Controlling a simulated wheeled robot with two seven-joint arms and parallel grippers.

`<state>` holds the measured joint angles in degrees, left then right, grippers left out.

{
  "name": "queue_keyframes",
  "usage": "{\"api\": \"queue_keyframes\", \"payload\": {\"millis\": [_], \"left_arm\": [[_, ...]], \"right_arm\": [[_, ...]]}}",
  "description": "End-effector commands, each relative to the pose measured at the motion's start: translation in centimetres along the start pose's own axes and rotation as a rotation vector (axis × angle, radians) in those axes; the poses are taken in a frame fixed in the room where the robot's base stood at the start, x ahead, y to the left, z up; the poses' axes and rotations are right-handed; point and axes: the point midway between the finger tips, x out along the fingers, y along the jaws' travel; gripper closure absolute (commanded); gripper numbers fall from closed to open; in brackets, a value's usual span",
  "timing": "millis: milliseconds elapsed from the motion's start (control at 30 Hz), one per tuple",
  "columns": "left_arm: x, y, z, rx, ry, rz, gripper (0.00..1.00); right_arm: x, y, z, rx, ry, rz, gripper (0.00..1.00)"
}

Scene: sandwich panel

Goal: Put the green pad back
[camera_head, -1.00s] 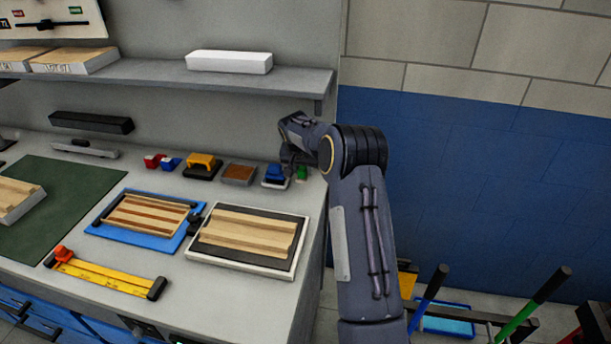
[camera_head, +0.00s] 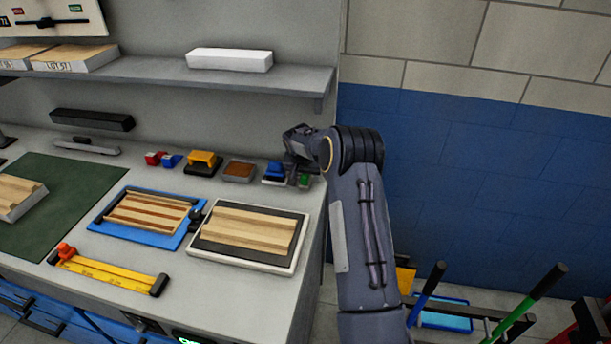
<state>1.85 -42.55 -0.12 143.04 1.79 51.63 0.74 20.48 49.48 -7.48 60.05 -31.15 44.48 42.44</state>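The green pad (camera_head: 304,180) is a small green shape at the back right corner of the bench, partly hidden by my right gripper. My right gripper (camera_head: 297,171) points down right over it, beside a blue-topped block (camera_head: 274,171). The fingers are small and dark here. I cannot tell whether they are open or shut, or whether they touch the pad. My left gripper is out of view.
In a row to the left are a brown block (camera_head: 239,171), a yellow-topped block (camera_head: 203,160) and small red and blue pieces (camera_head: 162,159). A framed wood panel (camera_head: 292,262) lies in front. The shelf (camera_head: 290,80) overhangs behind.

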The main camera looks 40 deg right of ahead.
Motion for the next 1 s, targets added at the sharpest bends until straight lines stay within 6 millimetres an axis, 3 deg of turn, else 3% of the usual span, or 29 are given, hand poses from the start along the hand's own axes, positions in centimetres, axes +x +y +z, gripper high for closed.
{"api": "queue_keyframes", "payload": {"millis": [367,800,1000], "left_arm": [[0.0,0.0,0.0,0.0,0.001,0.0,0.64],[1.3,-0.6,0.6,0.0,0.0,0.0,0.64],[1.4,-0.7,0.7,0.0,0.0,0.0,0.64]], "right_arm": [[-1.1,-0.1,-0.1,0.0,0.002,-0.001,0.48],[-10.0,0.0,-0.1,0.001,0.002,-0.002,0.48],[-12.0,0.0,-0.1,0.0,0.001,0.0,0.48]]}}
